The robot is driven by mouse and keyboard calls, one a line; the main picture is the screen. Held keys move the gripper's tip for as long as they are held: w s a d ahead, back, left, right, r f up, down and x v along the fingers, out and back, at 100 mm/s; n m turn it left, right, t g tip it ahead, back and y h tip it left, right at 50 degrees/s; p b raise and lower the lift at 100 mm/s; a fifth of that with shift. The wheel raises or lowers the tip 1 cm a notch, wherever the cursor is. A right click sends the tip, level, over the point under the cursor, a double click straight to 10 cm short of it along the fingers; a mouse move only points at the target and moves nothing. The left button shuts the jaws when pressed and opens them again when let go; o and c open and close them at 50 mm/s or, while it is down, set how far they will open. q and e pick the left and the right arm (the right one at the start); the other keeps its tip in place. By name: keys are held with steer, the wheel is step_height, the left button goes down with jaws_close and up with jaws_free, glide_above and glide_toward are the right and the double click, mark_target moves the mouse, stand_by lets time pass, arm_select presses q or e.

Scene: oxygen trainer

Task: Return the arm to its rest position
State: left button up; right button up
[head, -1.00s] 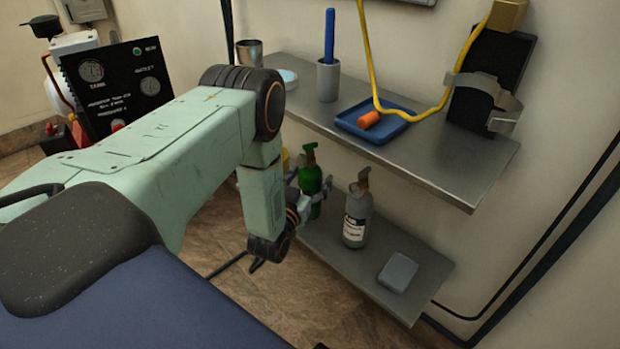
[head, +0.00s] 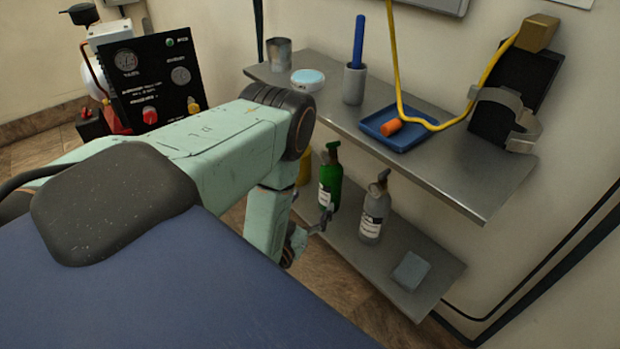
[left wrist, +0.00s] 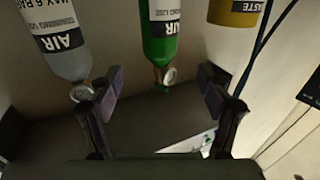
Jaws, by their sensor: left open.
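My left arm reaches in from the left in the head view, its forearm hanging down by the lower shelf. My left gripper (head: 322,222) is in front of the lower part of the green bottle (head: 329,181). In the left wrist view the picture is upside down. There my left gripper (left wrist: 160,100) has its fingers wide apart with nothing held. The green bottle (left wrist: 160,35) stands beyond the gap between them. A grey bottle (head: 372,215) stands to the right on the same shelf. My right gripper is not in view.
The upper shelf (head: 455,175) overhangs the lower shelf (head: 350,250). The upper one bears a metal cup (head: 279,55), a grey holder (head: 353,85) and a blue tray (head: 375,125). A grey-blue block (head: 411,270) lies on the lower shelf. A black control panel (head: 155,85) stands behind my arm.

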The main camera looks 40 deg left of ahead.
mark_target(326, 175)
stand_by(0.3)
arm_select(q)
steer(key=b+x, duration=0.2)
steer(key=x, duration=0.4)
steer(key=b+x, duration=0.2)
steer(key=x, duration=0.4)
steer(key=shift+w+f+b, duration=0.1)
steer(key=shift+f+b, duration=0.15)
steer(key=shift+b, duration=0.05)
steer(key=shift+s+r+p, duration=0.2)
steer(key=shift+r+p, duration=0.3)
steer(key=shift+p, duration=0.1)
steer(key=shift+s+r+p, duration=0.1)
steer(key=shift+r+p, duration=0.3)
steer(key=shift+r, duration=0.3)
steer(key=shift+f, duration=0.15)
